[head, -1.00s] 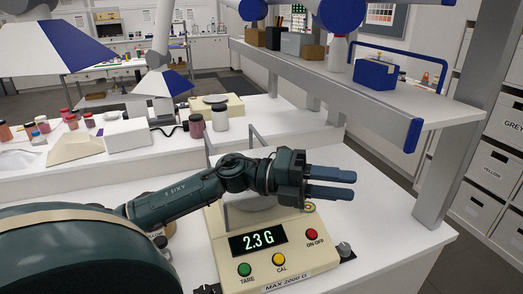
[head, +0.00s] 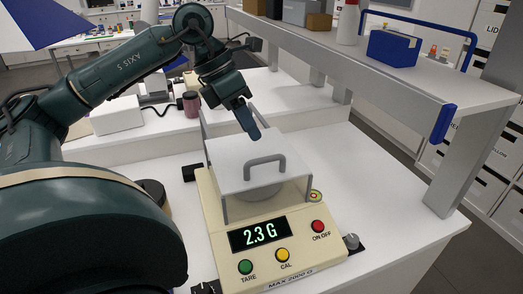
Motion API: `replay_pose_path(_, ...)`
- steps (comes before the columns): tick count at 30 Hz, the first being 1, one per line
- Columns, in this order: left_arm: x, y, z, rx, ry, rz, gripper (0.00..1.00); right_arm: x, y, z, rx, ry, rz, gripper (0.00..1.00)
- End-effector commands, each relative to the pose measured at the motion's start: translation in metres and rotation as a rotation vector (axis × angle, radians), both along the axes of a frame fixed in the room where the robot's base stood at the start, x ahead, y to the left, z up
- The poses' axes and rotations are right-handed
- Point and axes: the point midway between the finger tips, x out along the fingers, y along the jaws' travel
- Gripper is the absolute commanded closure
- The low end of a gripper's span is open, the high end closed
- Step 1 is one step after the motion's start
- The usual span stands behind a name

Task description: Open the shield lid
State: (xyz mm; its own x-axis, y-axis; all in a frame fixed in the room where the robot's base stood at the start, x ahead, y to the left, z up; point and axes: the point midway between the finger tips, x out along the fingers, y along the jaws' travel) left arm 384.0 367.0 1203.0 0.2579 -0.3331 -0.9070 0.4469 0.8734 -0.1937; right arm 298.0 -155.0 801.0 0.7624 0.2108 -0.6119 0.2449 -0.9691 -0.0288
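The shield lid (head: 228,173) is a flat pale panel with a raised grey handle (head: 265,160) near its front. It lies level on thin grey supports above the weighing pan (head: 262,193) of the cream scale (head: 214,239), covering it from above. The scale's display reads 2.3 G. My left gripper (head: 250,130) comes down from the upper left, fingers pointing down, over or just behind the lid's back edge. It is apart from the handle. Its fingers overlap in this view, so their gap is hidden. My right gripper is out of view.
A shelf (head: 390,84) with a blue box (head: 392,48) runs along the right, with a grey post (head: 462,165) at its end. A dark jar (head: 192,104) stands behind the scale at left. The table right of the scale is clear.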

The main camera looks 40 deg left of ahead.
Motion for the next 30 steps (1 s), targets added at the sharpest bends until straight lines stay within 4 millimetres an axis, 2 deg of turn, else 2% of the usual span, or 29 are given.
replay_pose_path(1, 0.002, -0.005, -0.011, -0.001, 0.005, -0.003, 0.66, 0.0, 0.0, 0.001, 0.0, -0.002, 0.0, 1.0)
replay_pose_path(6, 0.01, -0.015, -0.037, -0.003, 0.002, -0.004, 0.66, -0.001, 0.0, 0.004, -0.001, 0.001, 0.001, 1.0)
replay_pose_path(12, 0.016, -0.022, -0.055, -0.003, 0.0, -0.002, 0.66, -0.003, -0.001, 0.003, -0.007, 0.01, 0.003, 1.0)
replay_pose_path(23, 0.017, -0.023, -0.06, -0.002, 0.0, -0.001, 0.67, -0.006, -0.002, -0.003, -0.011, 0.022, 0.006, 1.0)
replay_pose_path(30, 0.017, -0.023, -0.059, -0.002, 0.0, -0.001, 0.86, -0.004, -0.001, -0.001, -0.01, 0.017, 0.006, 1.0)
